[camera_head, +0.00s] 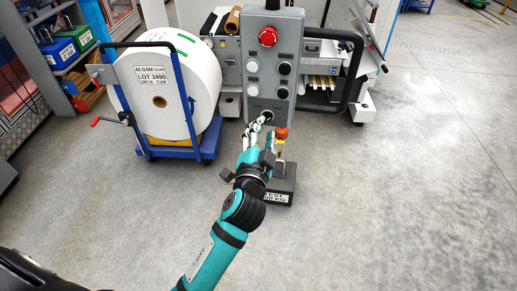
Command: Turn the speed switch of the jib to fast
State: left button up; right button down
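The grey control pendant (272,68) of the jib hangs upright at the top middle. It has a red mushroom button (268,37) near its top and several black and white round buttons below. A round dark switch (267,115) sits at its bottom; its label and pointer are too small to read. My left gripper (262,121) reaches up to the pendant's lower end, its fingertips at or just in front of this switch and partly covering it. I cannot tell whether the fingers touch or grip it. My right gripper is not in view.
A dark labelled weight block (280,185) with a red-orange and yellow fitting (281,137) above it is just right of my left gripper. A large white paper roll (155,88) on a blue cart (190,150) stands left. A machine is behind the pendant. Floor at right is clear.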

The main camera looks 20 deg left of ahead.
pick_arm(q)
jog(key=s+d, duration=0.1)
jog(key=s, duration=0.7)
jog(key=shift+s+d, duration=0.2)
jog(key=shift+s, duration=0.15)
